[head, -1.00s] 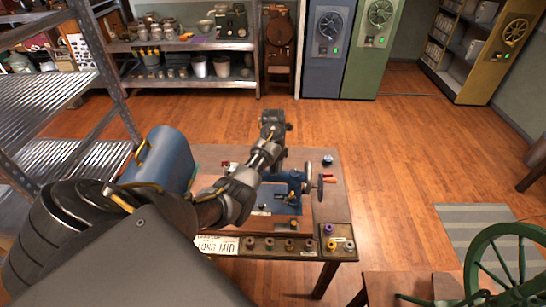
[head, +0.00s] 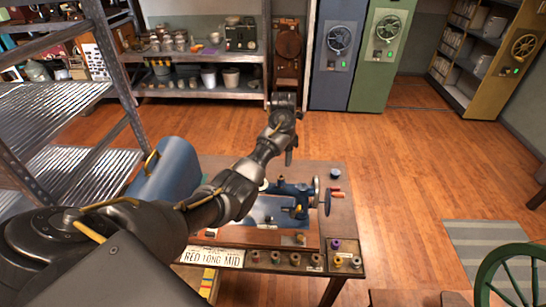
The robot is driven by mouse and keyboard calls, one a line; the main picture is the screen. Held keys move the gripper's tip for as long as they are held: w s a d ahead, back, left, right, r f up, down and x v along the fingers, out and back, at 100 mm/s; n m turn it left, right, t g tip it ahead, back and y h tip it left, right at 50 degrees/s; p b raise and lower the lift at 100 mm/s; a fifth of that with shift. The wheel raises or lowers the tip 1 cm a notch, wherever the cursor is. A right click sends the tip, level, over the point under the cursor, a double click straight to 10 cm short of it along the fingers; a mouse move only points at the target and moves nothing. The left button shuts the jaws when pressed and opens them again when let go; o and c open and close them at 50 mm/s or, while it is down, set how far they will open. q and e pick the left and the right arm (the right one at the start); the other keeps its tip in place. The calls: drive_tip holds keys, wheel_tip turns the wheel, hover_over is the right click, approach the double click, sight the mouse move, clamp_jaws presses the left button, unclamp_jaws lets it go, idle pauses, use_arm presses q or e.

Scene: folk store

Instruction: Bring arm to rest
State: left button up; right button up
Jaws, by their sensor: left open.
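My left arm comes in from the lower left and reaches up and over the sewing table (head: 335,225). My left gripper (head: 289,157) is at the arm's far end, pointing down past the table's back edge. It is open, and I see nothing held in it. Below and to the right of the forearm stands a blue sewing machine (head: 298,190) with a handwheel. The arm hides part of it. My right gripper is not in view.
Spools (head: 294,259) line the table's front edge beside a card reading "RED LONG MID" (head: 212,257). A metal shelf rack (head: 70,110) stands close on the left. A green spinning wheel (head: 510,275) is at lower right. The wooden floor (head: 400,160) behind the table is clear.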

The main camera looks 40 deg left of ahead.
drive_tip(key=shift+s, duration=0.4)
